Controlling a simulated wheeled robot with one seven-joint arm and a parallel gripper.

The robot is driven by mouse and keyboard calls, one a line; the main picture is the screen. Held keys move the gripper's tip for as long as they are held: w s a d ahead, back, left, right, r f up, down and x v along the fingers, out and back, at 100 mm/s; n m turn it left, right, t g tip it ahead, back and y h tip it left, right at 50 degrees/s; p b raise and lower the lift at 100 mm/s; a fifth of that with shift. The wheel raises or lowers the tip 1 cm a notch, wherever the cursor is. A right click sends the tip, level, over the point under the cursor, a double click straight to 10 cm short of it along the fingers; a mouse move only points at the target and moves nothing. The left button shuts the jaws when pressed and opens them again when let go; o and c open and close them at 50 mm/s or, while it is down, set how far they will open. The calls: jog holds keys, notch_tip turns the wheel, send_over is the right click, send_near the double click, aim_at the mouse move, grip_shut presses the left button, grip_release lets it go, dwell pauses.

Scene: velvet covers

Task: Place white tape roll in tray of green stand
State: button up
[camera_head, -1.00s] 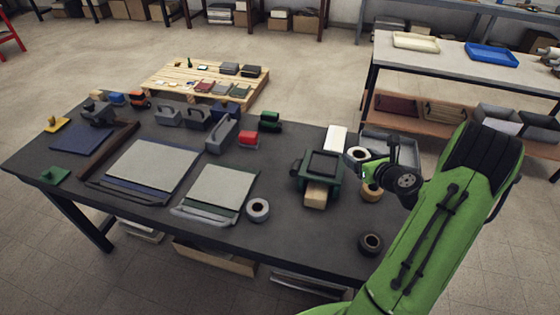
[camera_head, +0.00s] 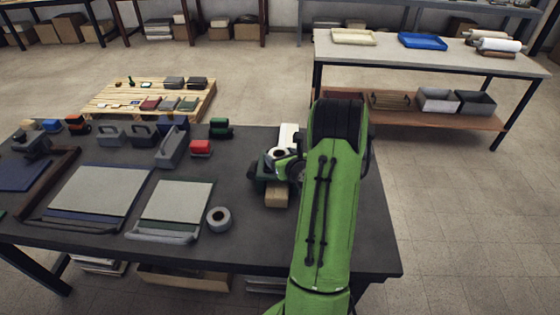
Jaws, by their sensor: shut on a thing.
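The white tape roll (camera_head: 279,153) shows its dark core hole and sits at my gripper (camera_head: 281,160), which is shut on it. My green arm covers much of the gripper, so the fingertips are hard to make out. The green stand (camera_head: 262,190) is on the dark table directly below and behind the gripper in the picture. The roll appears over the stand's top; I cannot tell whether it touches the tray, which is mostly hidden.
A wooden block (camera_head: 276,199) juts from the stand's front. A white box (camera_head: 289,135) stands behind it. A grey tape roll (camera_head: 219,219) lies at the table's (camera_head: 230,247) front. My arm hides the table's right part.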

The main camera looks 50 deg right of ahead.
jog(key=shift+f, duration=0.1)
jog(key=o, duration=1.1)
jog(key=shift+f, duration=0.1)
jog(key=shift+c, duration=0.2)
jog(key=b+v, duration=0.5)
jog(key=v, duration=0.7)
jog(key=shift+b, duration=0.4)
